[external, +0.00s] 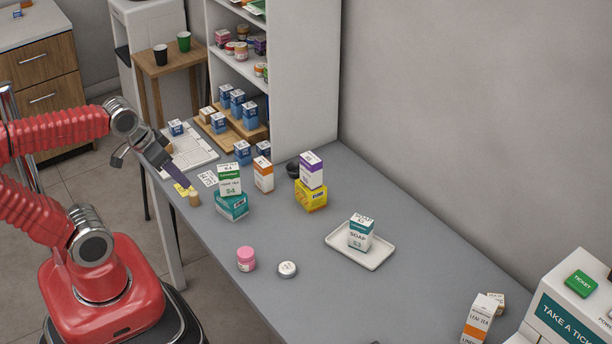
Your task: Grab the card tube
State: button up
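A small brown cylinder, which looks like the card tube (194,199), stands upright near the left edge of the grey counter, just left of a stacked teal box. My gripper (147,161) is above the counter's left edge, up and left of the tube and apart from it. Its dark fingers look spread, with one to the left and a long dark purplish part reaching down-right toward the tube. Whether that part is a finger or another thing is hard to tell. I see nothing clearly held.
A teal box with a green-white box (229,178) on it stands right beside the tube. An orange-white box (263,174), a pink jar (246,259) and a white tray (340,240) are farther right. The front counter is mostly clear.

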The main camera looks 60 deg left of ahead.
jog(key=a+f+n+g, duration=0.2)
jog(key=a+f+n, duration=0.15)
jog(key=a, duration=0.25)
jog(key=n+t+h, duration=0.7)
jog(key=n+t, duration=0.1)
jog(key=n, duration=1.8)
send_near(194, 199)
jog(key=a, duration=0.2)
jog(key=shift+w+d+r, duration=0.1)
jog(key=shift+d+r, duration=0.05)
jog(key=shift+d, duration=0.1)
jog(key=shift+x, duration=4.35)
